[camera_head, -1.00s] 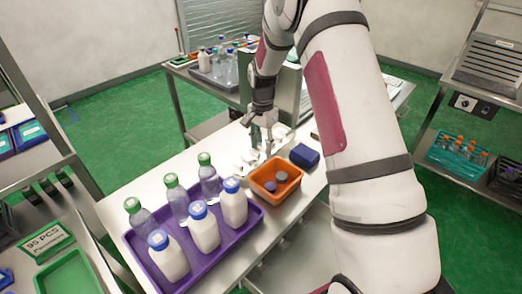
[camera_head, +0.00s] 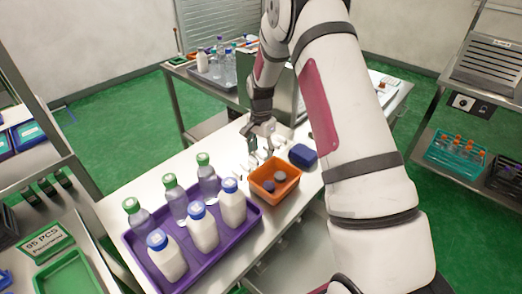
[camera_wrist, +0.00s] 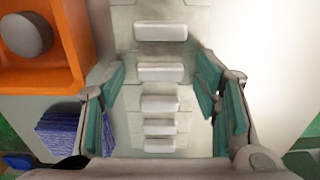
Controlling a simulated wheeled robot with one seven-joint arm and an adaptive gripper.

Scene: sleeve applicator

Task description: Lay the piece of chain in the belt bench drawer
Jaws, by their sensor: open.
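The piece of chain (camera_wrist: 160,103) shows in the wrist view as a pale grey strip with several white crossbars, lying on the white bench top (camera_head: 152,187). My gripper (camera_wrist: 160,85) is open above it, with one teal-padded finger on each side of the strip. I cannot tell whether the fingers touch it. In the head view my gripper (camera_head: 258,148) points down at the bench, and the chain (camera_head: 259,160) shows only as small white bits, partly hidden by the fingers. I cannot clearly make out the drawer.
An orange bin (camera_head: 267,191) with round pieces in it stands close to the chain. A dark blue box (camera_head: 303,156) is beside it. A purple tray (camera_head: 225,233) with several bottles fills the near left of the bench. A second table (camera_head: 215,80) with bottles stands behind.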

